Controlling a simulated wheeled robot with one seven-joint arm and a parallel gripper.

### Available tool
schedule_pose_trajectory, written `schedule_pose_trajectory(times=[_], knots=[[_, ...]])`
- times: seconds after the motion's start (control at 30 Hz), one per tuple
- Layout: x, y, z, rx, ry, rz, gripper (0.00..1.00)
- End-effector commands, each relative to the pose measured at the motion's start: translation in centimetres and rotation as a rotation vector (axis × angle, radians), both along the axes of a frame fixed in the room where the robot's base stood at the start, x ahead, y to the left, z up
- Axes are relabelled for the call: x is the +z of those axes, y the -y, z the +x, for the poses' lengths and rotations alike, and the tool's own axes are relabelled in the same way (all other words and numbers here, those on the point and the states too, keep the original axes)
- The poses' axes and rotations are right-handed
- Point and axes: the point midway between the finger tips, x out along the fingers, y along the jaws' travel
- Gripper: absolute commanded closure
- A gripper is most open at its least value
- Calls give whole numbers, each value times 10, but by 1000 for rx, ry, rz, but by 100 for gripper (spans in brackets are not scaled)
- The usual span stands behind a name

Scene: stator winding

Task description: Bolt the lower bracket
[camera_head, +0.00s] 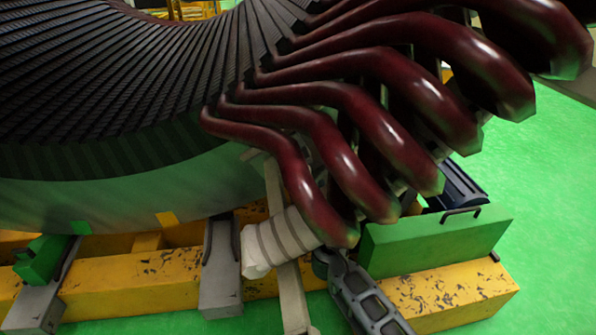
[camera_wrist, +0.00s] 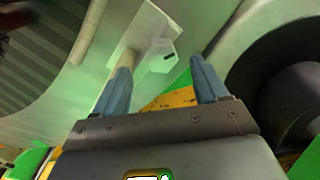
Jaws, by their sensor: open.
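My gripper (camera_wrist: 162,80) is open in the wrist view, with a blue-grey finger on each side and a clear gap between them. I cannot tell for sure that this is the lower bracket. No bolt is clearly visible. In the head view, I cannot make out the gripper fingers.
Several dark red winding bars (camera_head: 345,175) overhang the right side of the dark slotted stator core (camera_head: 140,60). A worn yellow beam (camera_head: 150,285) runs beneath it, with a green block (camera_head: 435,240) at the right. Open green floor (camera_head: 545,180) lies further right.

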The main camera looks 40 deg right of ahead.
Motion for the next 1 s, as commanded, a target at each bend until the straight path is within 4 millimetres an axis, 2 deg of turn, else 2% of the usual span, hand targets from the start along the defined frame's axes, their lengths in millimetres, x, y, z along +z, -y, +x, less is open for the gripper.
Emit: schedule_pose_trajectory(times=[0.2, 0.4, 0.8, 1.0], knots=[[-1, 19, 29, 0, 2, 1, 27], [-1, 33, 48, 0, 2, 2, 27], [0, 37, 55, 1, 1, 3, 27], [0, 37, 54, 1, 1, 3, 46]])
